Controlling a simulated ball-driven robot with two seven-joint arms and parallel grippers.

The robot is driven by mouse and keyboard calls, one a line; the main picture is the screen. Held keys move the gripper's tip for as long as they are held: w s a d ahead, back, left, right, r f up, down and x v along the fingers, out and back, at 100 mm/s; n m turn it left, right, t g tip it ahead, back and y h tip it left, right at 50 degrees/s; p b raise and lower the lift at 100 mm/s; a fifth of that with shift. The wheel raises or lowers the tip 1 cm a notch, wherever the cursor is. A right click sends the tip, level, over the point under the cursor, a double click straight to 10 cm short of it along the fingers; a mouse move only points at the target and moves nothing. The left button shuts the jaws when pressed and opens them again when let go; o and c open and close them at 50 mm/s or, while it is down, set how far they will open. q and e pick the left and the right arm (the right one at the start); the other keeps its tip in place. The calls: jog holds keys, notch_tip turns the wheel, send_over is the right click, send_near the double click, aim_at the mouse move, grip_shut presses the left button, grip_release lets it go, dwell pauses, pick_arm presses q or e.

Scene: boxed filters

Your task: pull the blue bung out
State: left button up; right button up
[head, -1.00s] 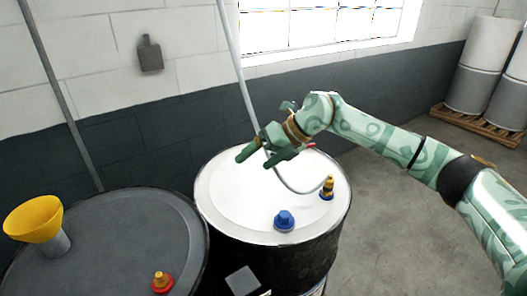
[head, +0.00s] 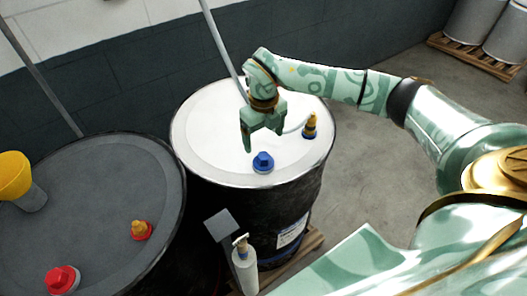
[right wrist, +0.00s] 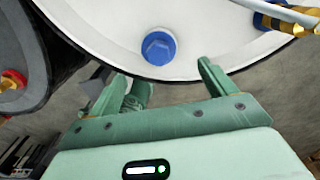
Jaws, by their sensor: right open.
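The blue bung (head: 263,162) sits in the white lid (head: 207,142) of the dark drum, near the lid's front edge. My right gripper (head: 264,140) is open and empty, pointing down just behind and above the bung in the head view. In the right wrist view the hexagonal top of the bung (right wrist: 158,46) shows between the lines of the two spread fingers (right wrist: 162,72), beyond their tips. The fingers appear apart from it. My left gripper is not in view.
A brass-and-blue fitting (head: 310,125) with a hose stands on the same lid, right of the bung. A white bottle (head: 245,268) stands at the front.

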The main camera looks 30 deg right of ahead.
aim_at(263, 156)
notch_tip(263, 156, down, 8)
jog(key=shift+a+f, duration=0.1)
jog(key=c, duration=1)
jog(key=o, duration=1)
